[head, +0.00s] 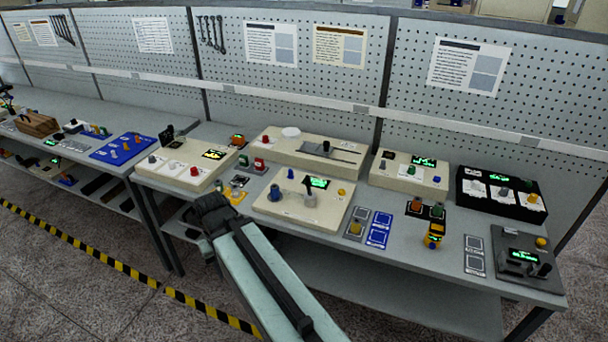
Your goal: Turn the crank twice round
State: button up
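Several devices on the workbench carry knobs and handles, and I cannot tell for certain which is the crank. A dark plate (509,276) at the right end of the bench has a small black handle (543,270), a green-lit display (524,255) and a yellow knob (541,242). A cream box (291,211) near the middle front has a blue knob (275,192), a dark upright handle (307,181) and a green display (319,183). My gripper (207,208) is dark, at the bench's front edge left of this box, apart from its knobs. Its fingers are too unclear to read.
A long cream box with a slider (326,148) lies behind. A cream box with a red button (194,171) stands left, a black box (499,204) at back right. Blue cards (378,237) and a yellow device (434,236) lie between. A perforated wall (400,85) closes the back.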

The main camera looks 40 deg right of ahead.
aim_at(310, 196)
jog(key=i, duration=0.85)
jog(key=u, duration=0.05)
